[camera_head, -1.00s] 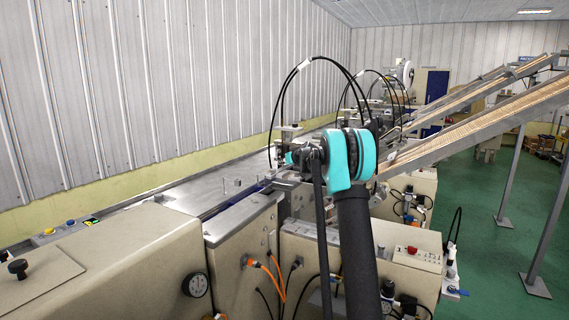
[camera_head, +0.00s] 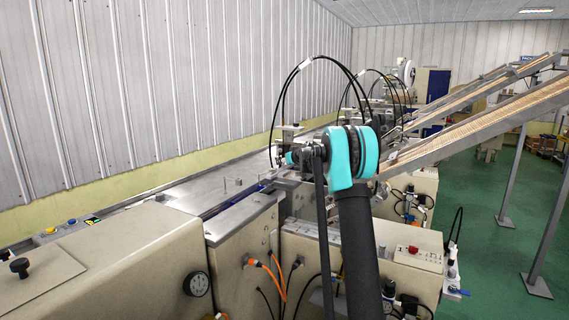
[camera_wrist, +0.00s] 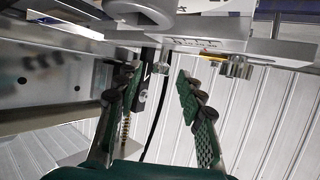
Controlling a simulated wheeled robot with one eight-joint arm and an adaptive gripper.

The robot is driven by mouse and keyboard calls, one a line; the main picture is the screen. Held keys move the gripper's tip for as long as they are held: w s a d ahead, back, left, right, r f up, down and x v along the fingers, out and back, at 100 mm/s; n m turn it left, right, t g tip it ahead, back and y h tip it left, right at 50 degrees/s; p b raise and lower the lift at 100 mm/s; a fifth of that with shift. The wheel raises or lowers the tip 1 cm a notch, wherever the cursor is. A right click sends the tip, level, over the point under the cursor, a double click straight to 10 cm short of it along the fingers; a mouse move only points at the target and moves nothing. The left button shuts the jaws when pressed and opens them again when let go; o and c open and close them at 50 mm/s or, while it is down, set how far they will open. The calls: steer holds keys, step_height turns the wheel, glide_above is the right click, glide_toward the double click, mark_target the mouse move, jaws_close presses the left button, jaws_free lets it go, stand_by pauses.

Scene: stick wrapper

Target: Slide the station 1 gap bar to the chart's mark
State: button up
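In the wrist view my gripper (camera_wrist: 158,82) is open, with its two green-padded fingers spread apart. A narrow black upright piece (camera_wrist: 148,74) with a light mark and a small grey knob (camera_wrist: 162,68) show between the fingertips; I cannot tell whether either finger touches them. A grey plate with a ruled scale (camera_wrist: 195,43) lies just beyond, with a yellow strip (camera_wrist: 211,55) under it. I cannot tell for sure which piece is the gap bar. In the head view my arm hides most of the gripper and station 1. No chart is readable.
A knurled knob (camera_wrist: 235,67) sits right of the fingers. A metal plate with holes (camera_wrist: 50,75) is close on the left. In the head view, black hoses (camera_head: 283,95) arch over the station, and a stick chute (camera_head: 480,122) slopes up to the right.

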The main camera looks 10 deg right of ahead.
steer(key=v, duration=1.1)
steer(key=shift+s+d+r, duration=0.1)
steer(key=shift+s+r, duration=0.05)
steer(key=shift+s, duration=0.25)
steer(key=s+a+f+g, duration=0.1)
steer(key=s+f+g, duration=0.1)
steer(key=s+f, duration=0.5)
steer(key=s+a+f+g+h, duration=0.1)
steer(key=s+a+f, duration=0.1)
steer(key=s, duration=0.9)
steer(key=s+a+f+g, duration=0.1)
steer(key=s+f+g, duration=0.1)
steer(key=s+f, duration=0.5)
steer(key=s+d+f+m+g+h, duration=0.1)
steer(key=s+f, duration=0.3)
steer(key=s, duration=0.6)
steer(key=s+d+f+m+g+h, duration=0.1)
steer(key=s+f, duration=0.4)
steer(key=s, duration=0.6)
steer(key=s+d+f+m+g+h, duration=0.1)
steer(key=s+f, duration=0.3)
steer(key=s, duration=0.6)
steer(key=shift+s+d+f+m+g, duration=0.2)
steer(key=shift+s+d+m+g, duration=0.1)
steer(key=shift+d, duration=0.15)
steer(key=shift+d, duration=0.1)
